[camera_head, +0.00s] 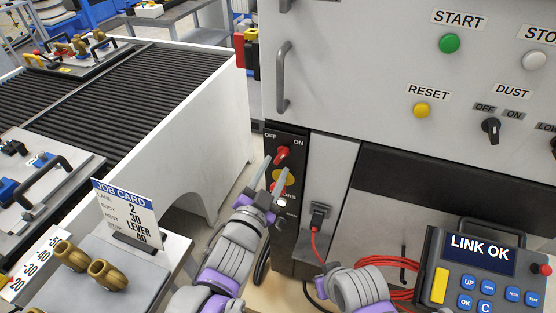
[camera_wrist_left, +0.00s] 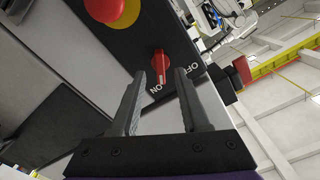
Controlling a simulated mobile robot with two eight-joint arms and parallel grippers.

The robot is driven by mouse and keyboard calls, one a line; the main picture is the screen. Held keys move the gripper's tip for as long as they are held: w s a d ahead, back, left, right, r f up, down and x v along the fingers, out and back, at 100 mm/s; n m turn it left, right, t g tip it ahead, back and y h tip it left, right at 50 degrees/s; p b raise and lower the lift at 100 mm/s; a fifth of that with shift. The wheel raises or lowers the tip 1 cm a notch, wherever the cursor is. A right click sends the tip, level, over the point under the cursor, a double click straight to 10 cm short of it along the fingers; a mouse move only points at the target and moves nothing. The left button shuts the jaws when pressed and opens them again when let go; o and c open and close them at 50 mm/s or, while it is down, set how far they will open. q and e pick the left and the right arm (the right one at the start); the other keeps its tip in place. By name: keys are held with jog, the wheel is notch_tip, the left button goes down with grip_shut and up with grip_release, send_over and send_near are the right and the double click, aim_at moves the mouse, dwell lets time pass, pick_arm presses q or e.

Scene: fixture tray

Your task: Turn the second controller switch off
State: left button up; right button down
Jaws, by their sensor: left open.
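The red rotary switch (camera_head: 282,153) sits at the top of a narrow black panel, between an OFF label on its left and an ON label on its right. In the left wrist view the red knob (camera_wrist_left: 160,65) has its white mark toward ON. My left gripper (camera_head: 279,165) is open in front of this panel. In the wrist view its two fingertips (camera_wrist_left: 161,74) lie on either side of the knob; I cannot tell whether they touch it. No second controller can be told apart by a label. My right gripper is out of view; only part of my right arm shows.
A cable plug (camera_head: 318,215) and a LINK OK pendant (camera_head: 478,262) are to the right. A job card (camera_head: 127,214) stands left.

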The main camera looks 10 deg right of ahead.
aim_at(279, 160)
pick_arm(q)
jog(key=shift+x, duration=1.8)
grip_shut()
